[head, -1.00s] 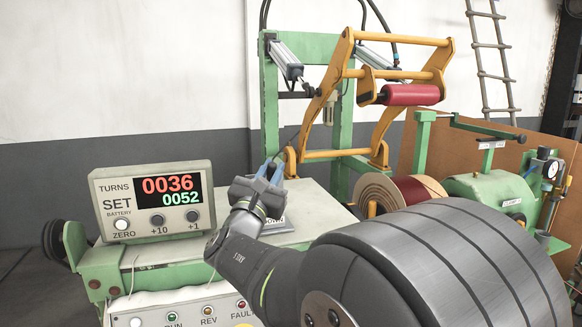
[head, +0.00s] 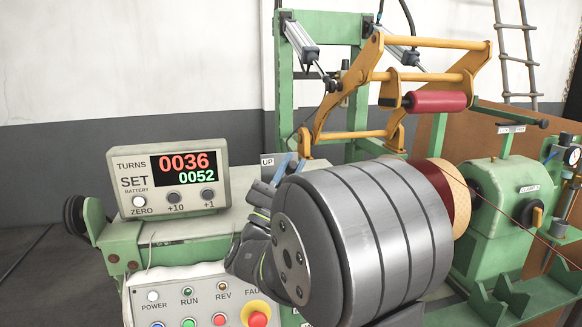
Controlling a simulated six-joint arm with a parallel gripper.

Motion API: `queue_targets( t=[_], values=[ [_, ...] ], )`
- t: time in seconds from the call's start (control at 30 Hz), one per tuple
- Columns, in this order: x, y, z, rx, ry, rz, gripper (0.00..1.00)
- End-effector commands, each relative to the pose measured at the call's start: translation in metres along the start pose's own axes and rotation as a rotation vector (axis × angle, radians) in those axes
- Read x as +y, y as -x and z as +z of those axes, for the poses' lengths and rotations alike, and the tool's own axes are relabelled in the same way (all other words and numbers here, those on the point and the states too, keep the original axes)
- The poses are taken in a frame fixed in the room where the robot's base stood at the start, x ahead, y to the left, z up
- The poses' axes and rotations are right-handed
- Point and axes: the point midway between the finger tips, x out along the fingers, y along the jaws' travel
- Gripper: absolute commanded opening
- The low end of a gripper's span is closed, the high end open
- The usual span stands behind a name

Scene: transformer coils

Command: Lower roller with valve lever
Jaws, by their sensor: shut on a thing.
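The red roller (head: 437,102) hangs on a yellow swing frame (head: 385,65), held up above and behind the coil. The dark red coil with its tan end disc (head: 455,195) is partly hidden behind my arm. My gripper (head: 284,168), with blue fingertips, is shut at the bench top beside a small "UP" label (head: 267,161). It is shut on the valve lever, which is mostly hidden by the fingers and my arm. An air cylinder (head: 300,35) has its rod reaching the swing frame.
A turns counter (head: 170,180) reads 0036 over 0052. A button panel (head: 190,300) is in front. A green tailstock (head: 500,195) with an orange-yellow knob stands to the right. A thin wire runs at the right. My arm covers the middle.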

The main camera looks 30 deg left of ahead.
Motion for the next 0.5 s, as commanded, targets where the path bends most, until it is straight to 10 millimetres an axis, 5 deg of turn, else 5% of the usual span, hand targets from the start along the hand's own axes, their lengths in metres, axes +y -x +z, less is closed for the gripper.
queue_targets(
  t=[0.3, 0.33, 0.4, 0.5],
  values=[
    [-0.0009, 0.0013, -0.0009, 0.002, 0.002, -0.001, 0.0],
    [-0.0009, 0.0013, -0.0009, 0.002, 0.002, -0.001, 0.21],
    [-0.0009, 0.0012, -0.0008, 0.002, 0.002, -0.001, 0.35],
    [-0.0008, 0.0009, -0.0006, 0.001, 0.002, -0.001, 0.38]
  ],
)
